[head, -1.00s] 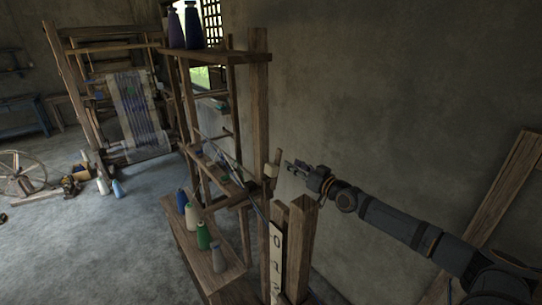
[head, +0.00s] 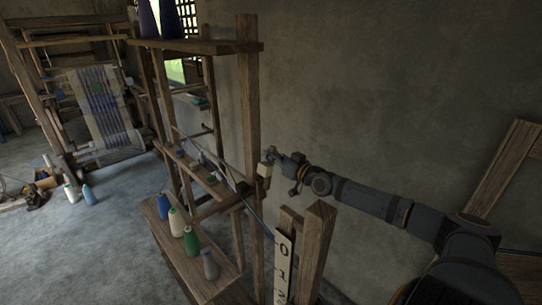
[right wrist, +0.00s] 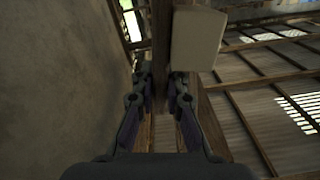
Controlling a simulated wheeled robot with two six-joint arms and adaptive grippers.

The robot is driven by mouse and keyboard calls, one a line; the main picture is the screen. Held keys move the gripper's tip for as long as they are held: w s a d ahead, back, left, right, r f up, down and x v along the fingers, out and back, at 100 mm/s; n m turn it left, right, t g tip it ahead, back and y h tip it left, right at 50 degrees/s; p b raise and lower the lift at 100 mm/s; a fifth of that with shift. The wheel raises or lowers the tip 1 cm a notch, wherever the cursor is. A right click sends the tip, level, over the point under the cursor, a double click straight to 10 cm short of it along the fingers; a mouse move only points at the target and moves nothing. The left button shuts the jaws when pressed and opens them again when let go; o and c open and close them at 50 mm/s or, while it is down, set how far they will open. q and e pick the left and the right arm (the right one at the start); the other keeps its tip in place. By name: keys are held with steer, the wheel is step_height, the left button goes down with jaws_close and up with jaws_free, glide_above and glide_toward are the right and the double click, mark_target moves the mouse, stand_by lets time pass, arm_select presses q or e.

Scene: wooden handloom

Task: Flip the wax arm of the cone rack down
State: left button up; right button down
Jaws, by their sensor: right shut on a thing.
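The cone rack (head: 249,105) is a tall wooden frame in the middle of the head view. Its wax arm is a short wooden bar carrying a pale wax block (head: 264,170), on the right side of the rack. My right gripper (head: 270,156) reaches in from the right and is at the arm, beside the block. In the right wrist view, the fingers of my gripper (right wrist: 162,82) are closed on the narrow wooden bar of the wax arm (right wrist: 160,45). The pale block (right wrist: 197,38) sits just right of the bar there. The arm's pivot is hidden. My left gripper is out of view.
Thread cones (head: 177,222) stand on the rack's low shelf, and two dark cones (head: 168,18) on its top. A plain wall (head: 390,90) is behind. A loom (head: 95,105) stands far left.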

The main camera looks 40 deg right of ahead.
steer(key=shift+a+r+p, duration=0.2)
steer(key=shift+r+p, duration=0.05)
steer(key=shift+p, duration=0.35)
steer(key=a+n+p, duration=0.3)
steer(key=p, duration=0.2)
steer(key=shift+s+a+r+p, duration=0.1)
steer(key=shift+s+r+p, duration=0.05)
steer(key=shift+p, duration=0.25)
arm_select(q)
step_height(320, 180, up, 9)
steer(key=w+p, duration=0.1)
steer(key=p, duration=0.1)
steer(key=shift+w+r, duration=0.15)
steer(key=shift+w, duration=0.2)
arm_select(e)
steer(key=shift+s+a+f+n, duration=0.1)
steer(key=shift+a+f+n, duration=0.15)
steer(key=shift+a+n, duration=0.4)
steer(key=shift+a+f+n, duration=0.25)
steer(key=shift+a+n, duration=0.3)
steer(key=shift+n, duration=0.15)
steer(key=shift+s+a+f+n, duration=0.1)
steer(key=shift+a+f+n, duration=0.15)
steer(key=shift+a+n, duration=0.4)
steer(key=c, duration=1.4)
jaws_free()
steer(key=shift+o, duration=0.2)
steer(key=shift+d, duration=0.15)
